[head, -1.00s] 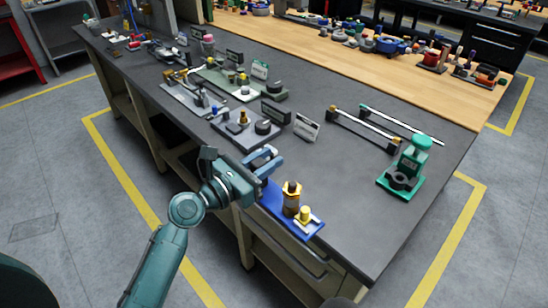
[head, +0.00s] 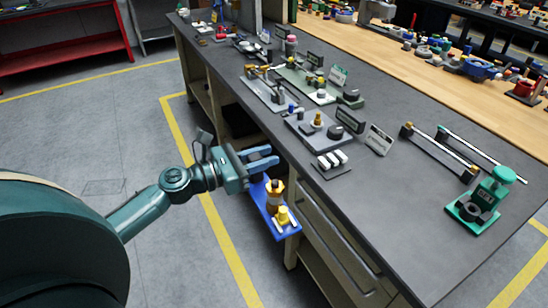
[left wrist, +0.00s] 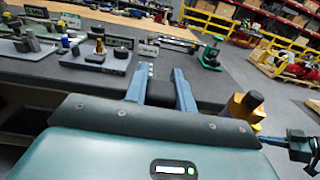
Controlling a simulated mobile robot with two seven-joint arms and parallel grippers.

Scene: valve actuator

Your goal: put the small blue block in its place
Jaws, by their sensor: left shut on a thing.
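The fitting also shows right of the fingers in the left wrist view (left wrist: 242,106). A small blue piece (head: 292,108) stands by a grey plate (head: 300,125) on the bench; I cannot tell whether it is the named block.
Signs, two long bars (head: 440,150) and a green press (head: 484,198) stand farther right. The dark bench top (head: 390,210) is clear in front.

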